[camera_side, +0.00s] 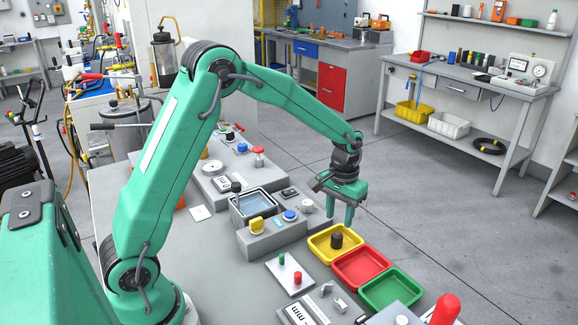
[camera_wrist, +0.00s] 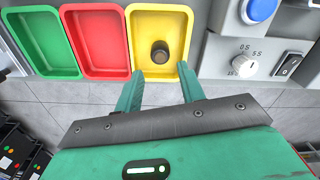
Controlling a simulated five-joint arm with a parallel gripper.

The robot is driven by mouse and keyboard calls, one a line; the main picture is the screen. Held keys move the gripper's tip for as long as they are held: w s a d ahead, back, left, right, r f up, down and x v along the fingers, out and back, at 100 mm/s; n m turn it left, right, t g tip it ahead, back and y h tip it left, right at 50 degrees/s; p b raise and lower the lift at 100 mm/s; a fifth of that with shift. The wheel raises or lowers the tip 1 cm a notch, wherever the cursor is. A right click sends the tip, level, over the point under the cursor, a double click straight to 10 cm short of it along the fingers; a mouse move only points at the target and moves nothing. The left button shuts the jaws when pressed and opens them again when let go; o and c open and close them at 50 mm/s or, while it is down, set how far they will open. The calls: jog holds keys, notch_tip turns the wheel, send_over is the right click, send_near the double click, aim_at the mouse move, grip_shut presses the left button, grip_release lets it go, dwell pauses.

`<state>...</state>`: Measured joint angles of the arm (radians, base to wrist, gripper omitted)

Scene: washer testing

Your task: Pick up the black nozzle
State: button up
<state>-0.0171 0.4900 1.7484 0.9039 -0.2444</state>
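The black nozzle (camera_side: 336,240) stands in the yellow tray (camera_side: 318,249). In the wrist view the nozzle (camera_wrist: 160,54) shows as a dark round piece in the lower half of the yellow tray (camera_wrist: 148,14). My gripper (camera_side: 343,222) is above the bench near the far edge of the yellow tray, pointing down. In the wrist view its two green fingers (camera_wrist: 160,84) are apart with nothing between them. The nozzle lies just beyond the fingertips and looks untouched.
A red tray (camera_side: 362,268) and a green tray (camera_side: 392,289) stand beside the yellow one. A red-topped post (camera_side: 446,308) stands at the front right.

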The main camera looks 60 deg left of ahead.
aim_at(338, 233)
jog(key=shift+f, duration=0.1)
jog(key=shift+f, duration=1.2)
jog(key=shift+f, duration=0.1)
jog(key=shift+f, duration=2.5)
jog(key=c, duration=0.7)
jog(key=shift+w, duration=0.1)
jog(key=shift+c, duration=0.2)
jog(key=shift+r, duration=0.2)
